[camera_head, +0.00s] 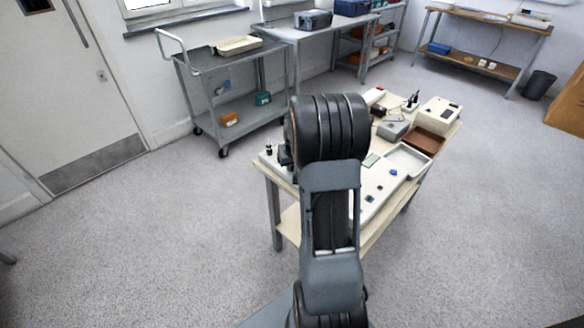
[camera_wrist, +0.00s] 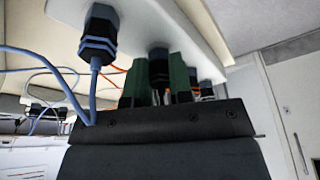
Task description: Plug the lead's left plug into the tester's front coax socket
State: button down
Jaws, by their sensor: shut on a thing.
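In the wrist view my gripper (camera_wrist: 157,82) has its two green fingers closed around a dark, ribbed plug (camera_wrist: 158,68). The plug's far end is against or very near a white panel (camera_wrist: 140,17); I cannot tell whether it is seated in it. Another black plug with blue bands (camera_wrist: 97,40) stands at the panel to the left, with a blue cable (camera_wrist: 62,80) hanging from it. In the head view my own arm hides the gripper and the held plug. The tester cannot be told for sure; a pale box (camera_head: 440,113) stands at the bench's far end.
The bench (camera_head: 262,168) also bears a grey box (camera_head: 393,130), a brown tray (camera_head: 424,141), a white tray (camera_head: 408,160) and small blue parts (camera_head: 393,172). Thin orange wires (camera_wrist: 115,69) run behind the fingers.

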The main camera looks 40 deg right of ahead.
jog(key=shift+r, duration=0.3)
jog(key=shift+r+p, duration=1.25)
jog(key=shift+r, duration=0.4)
jog(key=shift+s, duration=0.1)
jog(key=s+d+r+b, duration=0.1)
jog(key=s, duration=0.7)
jog(key=s+d+r+b, duration=0.1)
jog(key=s+d, duration=0.1)
jog(key=s, duration=0.7)
jog(key=s+d+r+b, duration=0.1)
jog(key=s, duration=0.8)
jog(key=shift+d, duration=0.15)
jog(key=shift+f+b, duration=0.6)
jog(key=shift+b, duration=0.05)
jog(key=shift+f+b, duration=1)
jog(key=shift+f+b, duration=0.85)
jog(key=shift+b, duration=0.25)
dwell(0.4)
